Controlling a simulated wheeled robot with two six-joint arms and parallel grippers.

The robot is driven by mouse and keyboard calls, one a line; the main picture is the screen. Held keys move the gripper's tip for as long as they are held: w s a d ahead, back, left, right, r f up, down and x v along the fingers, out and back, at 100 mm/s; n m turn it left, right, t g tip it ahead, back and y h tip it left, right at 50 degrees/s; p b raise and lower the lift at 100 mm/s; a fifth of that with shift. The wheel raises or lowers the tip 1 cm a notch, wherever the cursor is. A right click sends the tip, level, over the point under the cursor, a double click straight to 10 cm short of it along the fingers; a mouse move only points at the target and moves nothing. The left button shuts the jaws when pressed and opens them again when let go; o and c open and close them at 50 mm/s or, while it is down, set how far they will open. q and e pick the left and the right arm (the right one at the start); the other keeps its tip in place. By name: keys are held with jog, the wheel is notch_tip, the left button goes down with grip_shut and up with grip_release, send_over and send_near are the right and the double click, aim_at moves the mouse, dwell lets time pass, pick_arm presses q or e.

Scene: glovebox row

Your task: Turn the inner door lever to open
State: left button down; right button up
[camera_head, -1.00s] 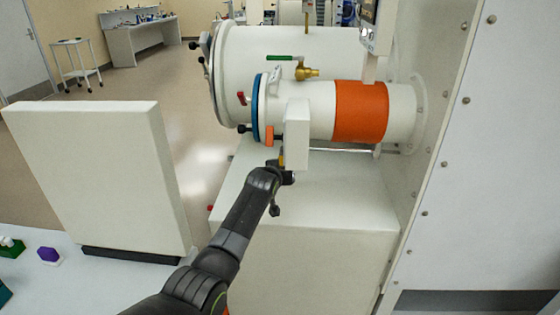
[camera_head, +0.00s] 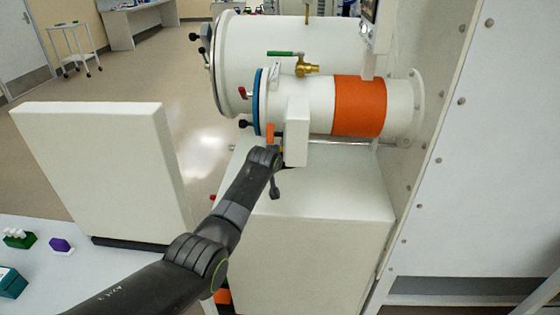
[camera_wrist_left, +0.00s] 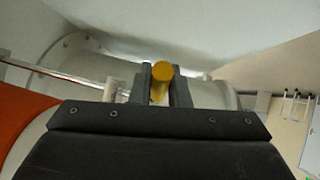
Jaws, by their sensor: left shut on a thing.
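In the head view, a white cylindrical chamber (camera_head: 320,107) with an orange band (camera_head: 358,106) and a blue ring at its left end lies sideways above a white cabinet. A white box-shaped piece (camera_head: 297,131) is in front of the chamber. My left arm reaches up to its left lower edge, where the fingers are mostly hidden. In the left wrist view, my left gripper (camera_wrist_left: 161,88) has its two dark fingers shut on a round yellow handle end (camera_wrist_left: 161,76), which looks like the lever. The rest of the lever is hidden. My right gripper is in neither view.
A larger white cylinder (camera_head: 262,50) with a lever-edged door lies behind. A green-handled brass valve (camera_head: 305,69) sits on top. A white upright panel (camera_head: 100,165) stands at the left. The white cabinet (camera_head: 310,250) is below the chamber. Floor at centre left is clear.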

pick_arm(q)
jog(key=c, duration=1.4)
grip_release()
jog(key=shift+s+r, duration=0.1)
jog(key=shift+s, duration=0.05)
jog(key=shift+p+v, duration=0.3)
jog(key=shift+v, duration=0.65)
jog(key=shift+s+a+r+b, duration=0.1)
jog(key=shift+s+a+b, duration=0.25)
jog(key=shift+s, duration=1.7)
jog(key=shift+s+a+r+b, duration=0.1)
jog(key=shift+s+a+b, duration=0.3)
jog(key=shift+s, duration=1.65)
jog(key=shift+s+a+b, duration=0.2)
jog(key=shift+s+a, duration=0.25)
jog(key=shift+s, duration=1.65)
